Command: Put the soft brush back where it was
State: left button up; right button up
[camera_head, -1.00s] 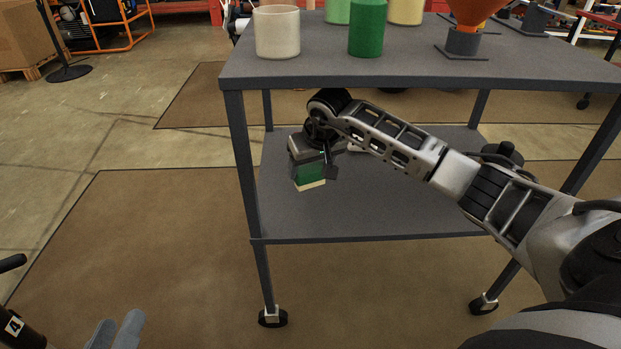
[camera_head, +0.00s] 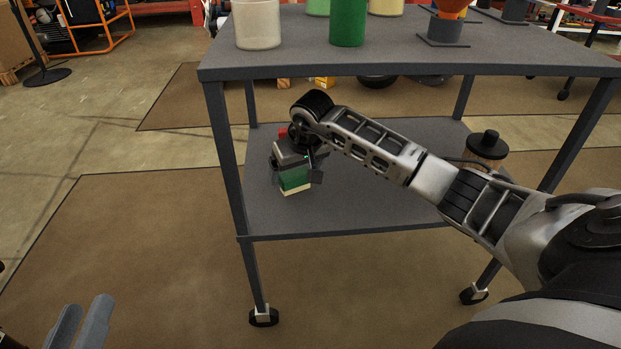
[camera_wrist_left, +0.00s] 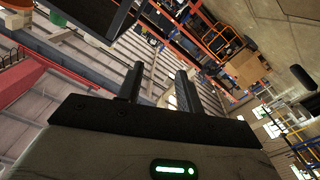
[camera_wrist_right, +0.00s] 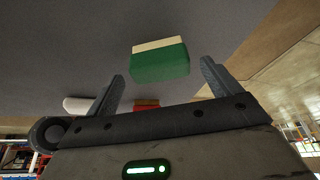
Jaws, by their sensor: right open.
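The soft brush is a small block, green with a cream layer (camera_head: 294,181). It is at the lower shelf of the grey table, near its left end. My right gripper (camera_head: 297,174) is over it, with the jaws open. In the right wrist view the brush (camera_wrist_right: 161,62) shows between and just beyond the two spread fingertips (camera_wrist_right: 163,75), with gaps on both sides. I cannot tell whether its underside touches the shelf. My left gripper (camera_head: 82,322) is open and empty at the lower left, away from the table; its fingers also show in the left wrist view (camera_wrist_left: 157,85).
The lower shelf (camera_head: 350,215) has bare room right of the brush. A red thing (camera_wrist_right: 147,103) and a white thing (camera_wrist_right: 78,104) lie near it. A dark-lidded jar (camera_head: 487,150) stands at the shelf's right. The upper tabletop (camera_head: 400,55) overhangs, carrying cups and a green cylinder (camera_head: 347,22).

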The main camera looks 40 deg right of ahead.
pick_arm(q)
jog(key=f+y+p, duration=0.1)
jog(key=s+f+g+p, duration=0.1)
jog(key=p, duration=0.1)
jog(key=shift+a+f+g+y, duration=0.2)
jog(key=shift+f+g+y, duration=0.1)
jog(key=shift+y, duration=0.1)
pick_arm(e)
jog(key=s+a+r, duration=0.2)
jog(key=s+r, duration=0.2)
jog(key=s, duration=0.9)
jog(key=shift+s, duration=0.25)
jog(key=shift+a, duration=0.1)
